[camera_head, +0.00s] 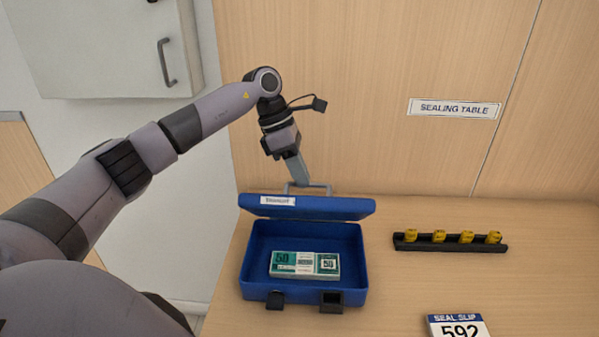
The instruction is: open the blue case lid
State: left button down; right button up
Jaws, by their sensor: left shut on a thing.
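The blue case (304,296) stands on the wooden table with its lid (330,208) raised at the back, so its inside shows. The lid has a white label and a grey handle (318,186) on its far edge. A green and white bundle of notes marked 50 (305,264) lies in the case. My left gripper (295,183) reaches down from above and is shut on the handle. The fingertips are small in view. My right gripper is not in view.
A black rack (450,247) with several yellow seals stands to the right of the case. A seal slip sign marked 592 (458,327) is at the front right. A wooden panel with a "SEALING TABLE" sign (454,108) rises behind. Bare table lies between case and rack.

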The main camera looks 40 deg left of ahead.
pick_arm(q)
jog(key=c, duration=1.2)
grip_release()
jog(key=shift+f, duration=0.45)
jog(key=shift+o, duration=0.2)
jog(key=shift+a, duration=0.1)
jog(key=shift+r, duration=0.25)
jog(key=v, duration=0.6)
jog(key=shift+a+r+b, duration=0.2)
jog(key=shift+r+b, duration=0.1)
jog(key=shift+r, duration=0.1)
